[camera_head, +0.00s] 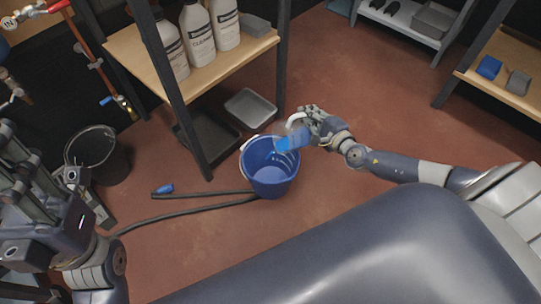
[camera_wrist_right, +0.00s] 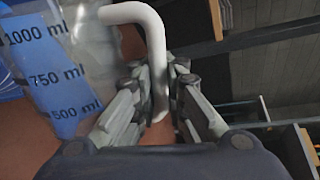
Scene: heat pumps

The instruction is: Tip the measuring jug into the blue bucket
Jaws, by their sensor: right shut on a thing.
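The blue bucket (camera_head: 257,183) stands on the floor near the middle of the head view, its open top showing. My right gripper (camera_head: 309,120) is at the bucket's upper right, shut on the white handle of the measuring jug (camera_head: 289,143). The jug overlaps the bucket's right rim in the picture; its exact tilt is hard to tell. In the right wrist view the white handle (camera_wrist_right: 155,40) runs between my fingers, and the jug's blue scale (camera_wrist_right: 48,75) reads 1000, 750 and 500 ml.
Floor right of my right arm is clear.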

